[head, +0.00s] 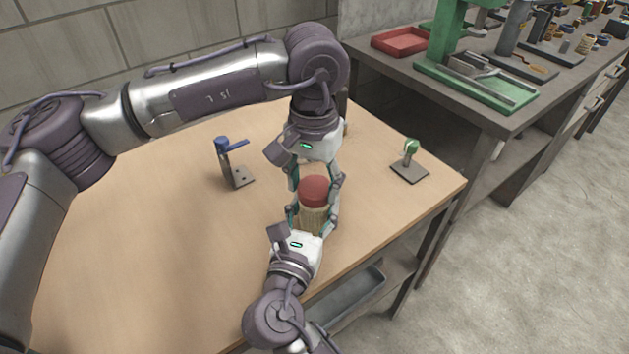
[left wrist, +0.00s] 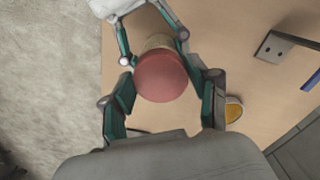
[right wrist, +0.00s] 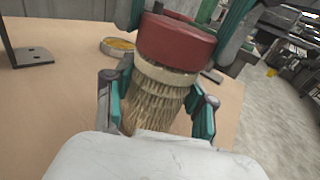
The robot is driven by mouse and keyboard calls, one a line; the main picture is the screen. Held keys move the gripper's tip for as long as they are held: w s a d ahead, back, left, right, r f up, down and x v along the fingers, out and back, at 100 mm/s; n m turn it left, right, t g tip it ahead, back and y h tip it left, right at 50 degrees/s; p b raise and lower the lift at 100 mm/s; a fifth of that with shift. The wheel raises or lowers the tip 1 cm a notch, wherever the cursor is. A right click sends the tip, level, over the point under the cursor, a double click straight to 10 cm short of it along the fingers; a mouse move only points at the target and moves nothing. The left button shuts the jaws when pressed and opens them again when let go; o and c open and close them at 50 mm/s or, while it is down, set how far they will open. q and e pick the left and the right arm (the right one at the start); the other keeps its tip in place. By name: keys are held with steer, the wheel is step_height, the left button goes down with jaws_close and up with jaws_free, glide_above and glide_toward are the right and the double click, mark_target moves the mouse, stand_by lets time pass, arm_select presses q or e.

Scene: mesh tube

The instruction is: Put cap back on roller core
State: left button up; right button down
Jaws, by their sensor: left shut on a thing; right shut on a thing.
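The red cap (head: 314,190) is at the top of the roller core (head: 312,219), a bristly tan cylinder with a pale rim. In the right wrist view the cap (right wrist: 176,43) meets the core's pale rim (right wrist: 165,76), slightly tilted in the picture; I cannot tell if it is fully seated. My left gripper (head: 315,188) comes from behind and is shut on the cap, which also shows in the left wrist view (left wrist: 161,77). My right gripper (head: 311,218) comes from the front and is shut on the core (right wrist: 155,100). The core's lower end is partly hidden.
A blue-handled bracket (head: 235,165) stands left on the wooden table (head: 150,240). A green-topped stand (head: 409,165) is at the right. A small round dish with yellow contents (right wrist: 118,46) lies behind. A cluttered workbench (head: 500,110) adjoins at the back right.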

arm_select(q)
steer(key=o, duration=0.8)
steer(key=shift+c, duration=0.2)
steer(key=shift+r, duration=2.3)
steer(key=shift+c, duration=0.3)
